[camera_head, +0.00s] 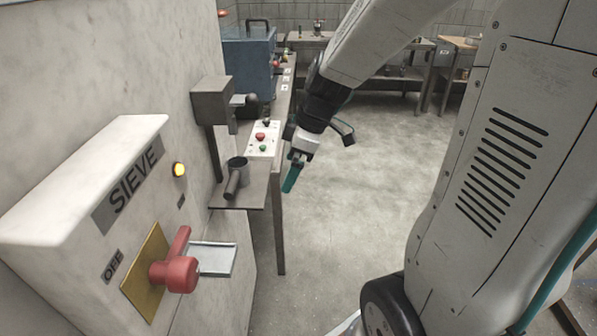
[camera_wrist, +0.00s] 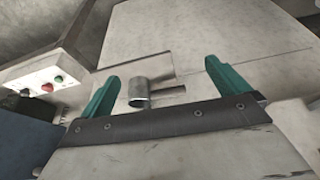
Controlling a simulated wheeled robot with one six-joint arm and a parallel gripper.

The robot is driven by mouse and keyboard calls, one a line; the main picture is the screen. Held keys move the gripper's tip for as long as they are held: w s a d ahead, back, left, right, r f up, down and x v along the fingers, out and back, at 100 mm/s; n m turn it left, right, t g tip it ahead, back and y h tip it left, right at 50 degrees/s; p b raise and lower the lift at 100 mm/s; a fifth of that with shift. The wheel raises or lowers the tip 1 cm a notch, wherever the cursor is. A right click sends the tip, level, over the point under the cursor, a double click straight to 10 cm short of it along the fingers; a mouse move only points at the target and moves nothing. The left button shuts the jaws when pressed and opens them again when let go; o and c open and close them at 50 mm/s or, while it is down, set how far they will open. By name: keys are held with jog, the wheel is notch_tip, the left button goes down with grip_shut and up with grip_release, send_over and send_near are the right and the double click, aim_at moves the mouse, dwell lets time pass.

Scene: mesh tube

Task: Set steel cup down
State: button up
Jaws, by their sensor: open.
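The steel cup (camera_head: 238,165) stands upright on a small grey shelf (camera_head: 258,188) at the wall, its thick handle pointing toward the camera in the head view. My gripper (camera_head: 293,177) is to the right of the shelf, apart from the cup, with teal fingers pointing down. In the wrist view my gripper (camera_wrist: 161,78) is open and empty, its two fingers wide apart. The cup (camera_wrist: 138,88) shows in the gap between them, farther off, with its handle to the right.
A grey dispenser box (camera_head: 212,102) hangs above the shelf. A button panel (camera_head: 263,138) and a blue machine (camera_head: 248,62) stand behind. The SIEVE machine (camera_head: 75,180) with a red lever (camera_head: 175,272) is at the near left. Open floor (camera_head: 360,190) lies right of the shelf.

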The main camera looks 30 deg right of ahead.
jog(key=s+a+r+m+h, duration=0.1)
jog(key=s+r+m, duration=0.1)
jog(key=s, duration=0.4)
jog(key=s+a+r+m+h, duration=0.1)
jog(key=s+a+r+m, duration=0.1)
jog(key=s+m, duration=0.3)
jog(key=s+a+r+m+g+h, duration=0.1)
jog(key=s+r+m, duration=0.2)
jog(key=s, duration=0.5)
jog(key=shift+s+a+r, duration=0.2)
jog(key=shift+a+r, duration=0.2)
jog(key=shift+r, duration=0.3)
jog(key=shift+c, duration=0.3)
